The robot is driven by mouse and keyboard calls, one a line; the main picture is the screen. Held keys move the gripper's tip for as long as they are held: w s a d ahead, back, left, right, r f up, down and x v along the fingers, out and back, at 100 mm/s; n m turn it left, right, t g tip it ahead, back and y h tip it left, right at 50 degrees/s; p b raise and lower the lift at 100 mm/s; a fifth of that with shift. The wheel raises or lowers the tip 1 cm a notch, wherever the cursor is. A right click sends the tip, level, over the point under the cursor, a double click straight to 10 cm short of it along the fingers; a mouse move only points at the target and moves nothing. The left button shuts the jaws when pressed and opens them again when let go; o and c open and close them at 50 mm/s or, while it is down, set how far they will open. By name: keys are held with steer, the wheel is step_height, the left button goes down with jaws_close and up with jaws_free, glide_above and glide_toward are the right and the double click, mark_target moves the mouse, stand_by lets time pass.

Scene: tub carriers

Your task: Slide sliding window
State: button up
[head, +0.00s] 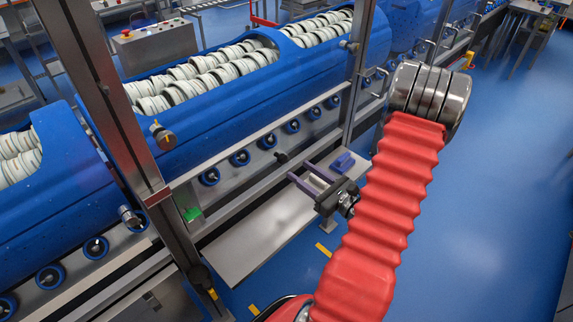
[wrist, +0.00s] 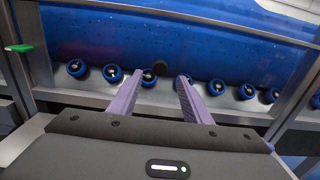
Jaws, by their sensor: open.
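The sliding window appears to be a clear pane in the steel frame in front of the blue machine; the edges of the pane are hard to make out. A dark round knob (head: 281,157), likely its handle, sits on the front of the frame. My gripper (head: 299,171) has purple fingers, is open and empty, and points at the knob. The head view shows a small gap between the fingertips and the knob. The wrist view also shows my gripper (wrist: 160,77).
A steel post (head: 108,110) stands left of the knob, and another post (head: 359,75) stands right. Blue rollers (head: 240,158) line the machine behind the frame. A steel shelf (head: 250,238) juts out below. A green piece (head: 192,214) is at the left post. The blue floor at right is open.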

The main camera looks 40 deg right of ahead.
mark_target(284, 160)
steer(key=shift+w+a, duration=0.1)
steer(key=shift+w, duration=3.1)
steer(key=shift+c, duration=0.6)
jaws_close()
